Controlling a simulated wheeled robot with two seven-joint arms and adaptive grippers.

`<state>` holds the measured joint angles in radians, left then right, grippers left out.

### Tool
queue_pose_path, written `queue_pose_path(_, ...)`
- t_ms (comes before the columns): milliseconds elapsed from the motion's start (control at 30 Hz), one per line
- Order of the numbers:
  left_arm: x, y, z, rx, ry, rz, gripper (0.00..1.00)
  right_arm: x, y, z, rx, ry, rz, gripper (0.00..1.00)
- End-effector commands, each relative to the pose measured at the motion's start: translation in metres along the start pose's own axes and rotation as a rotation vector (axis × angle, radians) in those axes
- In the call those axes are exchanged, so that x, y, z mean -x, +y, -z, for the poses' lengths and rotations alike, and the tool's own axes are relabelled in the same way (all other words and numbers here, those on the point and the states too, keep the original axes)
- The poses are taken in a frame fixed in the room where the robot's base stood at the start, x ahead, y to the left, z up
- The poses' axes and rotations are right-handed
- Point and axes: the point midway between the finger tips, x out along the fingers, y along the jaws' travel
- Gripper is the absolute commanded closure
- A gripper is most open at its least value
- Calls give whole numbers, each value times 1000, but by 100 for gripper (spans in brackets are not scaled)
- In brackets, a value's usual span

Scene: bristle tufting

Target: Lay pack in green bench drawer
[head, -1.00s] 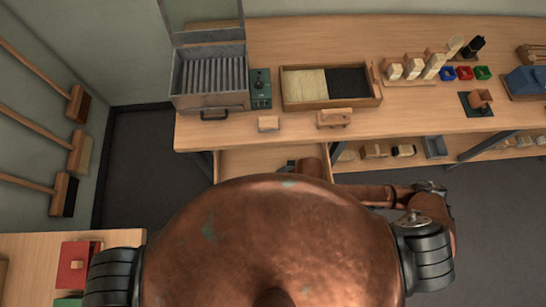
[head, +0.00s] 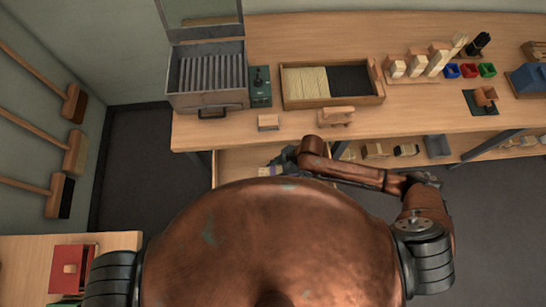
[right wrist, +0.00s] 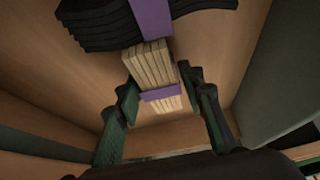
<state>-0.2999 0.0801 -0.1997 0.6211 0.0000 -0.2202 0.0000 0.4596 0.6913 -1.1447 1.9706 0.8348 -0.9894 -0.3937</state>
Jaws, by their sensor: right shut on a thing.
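My right gripper (head: 283,162) is inside or just over the open wooden drawer (head: 230,160) under the bench's front edge. In the right wrist view its two green-padded fingers (right wrist: 160,84) are shut on a cream bristle pack (right wrist: 149,62) with a purple band. The pack also shows partly in the head view (head: 266,171). Beyond it in the right wrist view, a black bristle pack (right wrist: 105,20) with a purple band lies on the drawer floor. I cannot tell whether the cream pack touches the floor. My body hides the drawer's front. My left gripper is not in view.
The bench top (head: 230,133) overhangs the drawer. On it stand a grey metal box (head: 208,102), a bristle tray (head: 333,104) and small wooden blocks. A shelf with brushes lies below at right. A red box (head: 72,268) sits on the lower-left table.

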Motion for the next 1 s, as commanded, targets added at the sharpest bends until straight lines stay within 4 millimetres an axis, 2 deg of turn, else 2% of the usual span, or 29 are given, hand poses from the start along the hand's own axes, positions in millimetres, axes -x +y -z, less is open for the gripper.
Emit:
queue_pose_path(67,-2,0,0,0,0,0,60,-7,0,-4,-1,0,-1,90)
queue_pose_path(367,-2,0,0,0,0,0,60,-8,1,-4,1,0,-2,90)
queue_pose_path(400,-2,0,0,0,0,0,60,-8,1,-4,1,0,-2,62)
queue_pose_path(600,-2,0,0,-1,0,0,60,-8,1,-4,1,0,-2,48)
queue_pose_path(867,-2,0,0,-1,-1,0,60,-7,1,-4,1,0,-2,47)
queue_pose_path(1000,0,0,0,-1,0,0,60,1,1,-4,1,0,-4,47)
